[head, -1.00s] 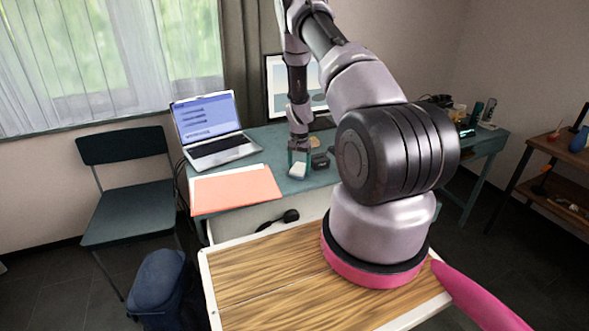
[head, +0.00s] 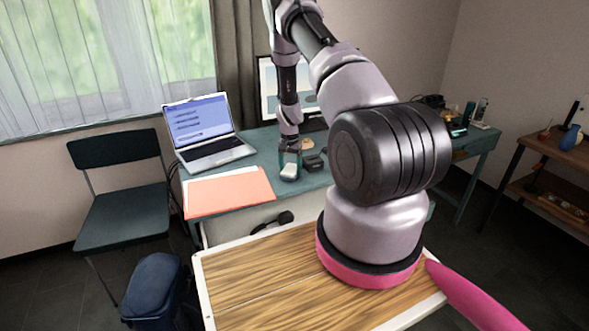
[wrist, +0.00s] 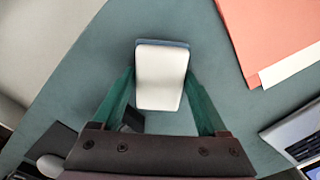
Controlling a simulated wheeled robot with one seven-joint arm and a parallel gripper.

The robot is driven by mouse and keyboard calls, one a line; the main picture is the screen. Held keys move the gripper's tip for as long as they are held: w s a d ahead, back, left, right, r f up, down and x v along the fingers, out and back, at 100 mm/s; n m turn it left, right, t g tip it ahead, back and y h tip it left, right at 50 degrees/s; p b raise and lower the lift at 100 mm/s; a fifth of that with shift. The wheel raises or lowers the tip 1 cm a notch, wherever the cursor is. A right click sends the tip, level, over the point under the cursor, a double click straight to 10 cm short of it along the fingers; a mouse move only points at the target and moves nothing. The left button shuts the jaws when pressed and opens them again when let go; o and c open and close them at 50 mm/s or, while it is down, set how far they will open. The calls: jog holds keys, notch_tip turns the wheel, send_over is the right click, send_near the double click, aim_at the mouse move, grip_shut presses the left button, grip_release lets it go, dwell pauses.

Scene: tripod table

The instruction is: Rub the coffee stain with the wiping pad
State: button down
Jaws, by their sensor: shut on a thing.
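My gripper (head: 289,166) is low over the teal desk, to the right of the coral folder. It is shut on the wiping pad (wrist: 160,75), a white block with a blue-grey layer along its far edge. The pad also shows as a small pale block in the head view (head: 289,173). The green fingers are on either side of the pad in the wrist view. I cannot tell whether the pad touches the desk. I cannot make out the coffee stain for sure; a small tan patch or object (head: 308,144) shows behind the gripper.
The coral folder (head: 228,192) and an open laptop (head: 207,131) are left of the gripper. A small black object (head: 313,162) sits close on its right. A monitor (head: 267,85) stands behind.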

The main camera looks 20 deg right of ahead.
aim_at(280, 179)
jog(key=shift+a+f, duration=0.15)
jog(key=shift+a, duration=2.05)
jog(key=shift+r, duration=3)
notch_tip(280, 179, up, 3)
jog(key=shift+f, duration=0.15)
jog(key=shift+f, duration=3.45)
